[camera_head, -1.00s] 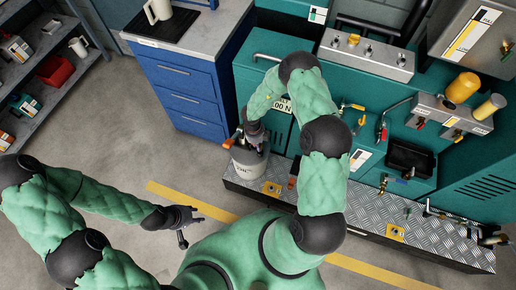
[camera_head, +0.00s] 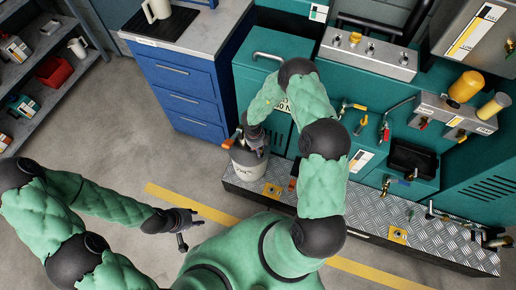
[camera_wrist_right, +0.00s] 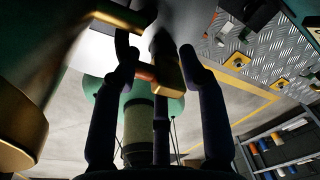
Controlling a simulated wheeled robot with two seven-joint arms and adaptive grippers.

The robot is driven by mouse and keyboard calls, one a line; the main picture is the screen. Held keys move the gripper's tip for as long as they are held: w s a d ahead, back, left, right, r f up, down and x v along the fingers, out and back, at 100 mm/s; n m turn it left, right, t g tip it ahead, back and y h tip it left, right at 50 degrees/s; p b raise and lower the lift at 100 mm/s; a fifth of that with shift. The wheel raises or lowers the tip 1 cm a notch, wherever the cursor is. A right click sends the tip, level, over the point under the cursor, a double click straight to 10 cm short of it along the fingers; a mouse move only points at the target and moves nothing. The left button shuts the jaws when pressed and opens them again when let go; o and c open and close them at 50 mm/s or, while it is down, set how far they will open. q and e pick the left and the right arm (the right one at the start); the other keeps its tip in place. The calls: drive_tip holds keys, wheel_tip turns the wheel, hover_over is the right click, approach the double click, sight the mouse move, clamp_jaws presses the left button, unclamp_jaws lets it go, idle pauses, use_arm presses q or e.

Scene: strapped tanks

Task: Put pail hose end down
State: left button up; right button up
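The grey-white pail (camera_head: 247,168) stands at the left end of the tread-plate step in the head view. My right gripper (camera_head: 254,146) is at its top, partly hidden by my arm. An orange-tipped part (camera_head: 229,141) sticks out left of the pail's rim; I cannot tell whether it is the hose end. In the right wrist view my right fingers (camera_wrist_right: 160,62) stand apart around a grey hose-like part with a brass fitting (camera_wrist_right: 168,76). Whether they grip it is unclear. My left gripper (camera_head: 187,222) is empty, fingers spread, above the floor.
The tread-plate step (camera_head: 325,205) runs right along the teal cabinets, with taps and valves (camera_head: 385,130) above it. A blue drawer unit (camera_head: 188,95) stands behind the pail. Shelves (camera_head: 45,75) are at far left. The floor between is clear.

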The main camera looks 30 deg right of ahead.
drive_tip(key=shift+r, duration=0.1)
wheel_tip(320, 180, up, 12)
drive_tip(key=w+a+p, duration=0.1)
drive_tip(key=p, duration=0.5)
idle(0.4)
